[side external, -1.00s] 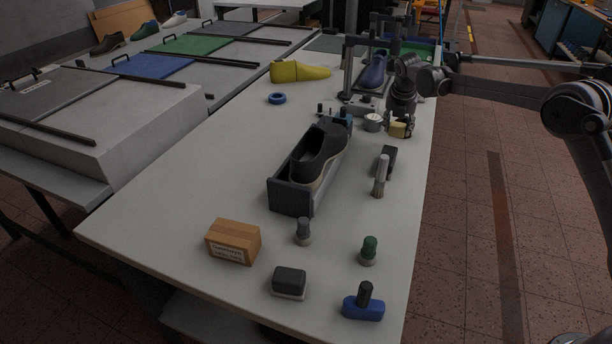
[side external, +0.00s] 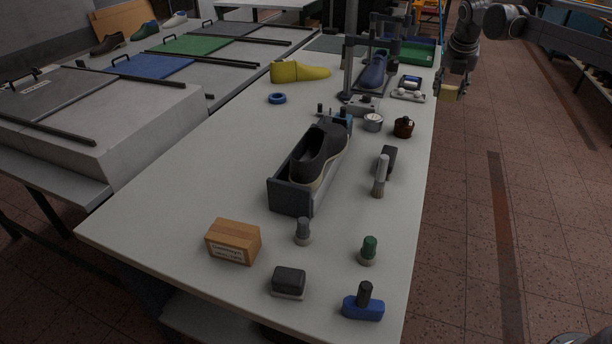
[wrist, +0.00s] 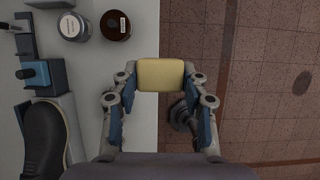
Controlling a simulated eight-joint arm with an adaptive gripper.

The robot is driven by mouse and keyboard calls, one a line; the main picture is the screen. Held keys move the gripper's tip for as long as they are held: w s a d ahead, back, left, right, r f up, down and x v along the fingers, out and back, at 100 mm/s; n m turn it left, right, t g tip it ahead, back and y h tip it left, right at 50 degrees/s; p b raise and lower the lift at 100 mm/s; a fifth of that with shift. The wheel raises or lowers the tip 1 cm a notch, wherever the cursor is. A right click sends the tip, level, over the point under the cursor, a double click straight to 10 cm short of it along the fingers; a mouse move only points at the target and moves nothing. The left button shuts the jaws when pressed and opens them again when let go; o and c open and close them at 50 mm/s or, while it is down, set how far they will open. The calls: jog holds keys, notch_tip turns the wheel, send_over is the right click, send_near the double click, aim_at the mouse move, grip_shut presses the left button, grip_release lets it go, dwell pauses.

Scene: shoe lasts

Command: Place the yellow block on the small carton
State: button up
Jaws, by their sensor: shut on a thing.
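The yellow block (side external: 448,92) is held between the fingers of my gripper (side external: 452,88), which is shut on it. In the side view it is raised near the table's right edge, toward the far end. In the wrist view the yellow block (wrist: 161,75) sits between the two fingertips (wrist: 160,78), with the table edge and floor below. The small carton (side external: 233,241) is a brown box with a white label, standing on the near left part of the table, far from my gripper. The carton is not in the wrist view.
A dark shoe in a grey holder (side external: 290,196) stands mid-table. A brown jar (side external: 403,127), a round tin (side external: 373,122) and a brush (side external: 380,177) lie along the right side. A grey-topped knob (side external: 303,231) and black block (side external: 289,281) stand near the carton. The table's left middle is clear.

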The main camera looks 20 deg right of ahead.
jog(key=r, duration=0.4)
jog(key=shift+w+a+r, duration=0.1)
jog(key=shift+a+r, duration=0.2)
jog(key=shift+r, duration=0.05)
jog(key=w+a+n, duration=0.1)
jog(key=w+a, duration=0.1)
jog(key=a, duration=1.4)
jog(key=n+t+y, duration=0.1)
jog(key=n, duration=0.3)
send_over(232, 229)
jog(key=s, duration=0.1)
notch_tip(232, 229, down, 12)
jog(key=shift+s+a, duration=0.15)
jog(key=shift+a+f, duration=0.15)
jog(key=shift+f+m, duration=0.3)
jog(key=shift+f, duration=1.65)
jog(key=shift+f, duration=0.15)
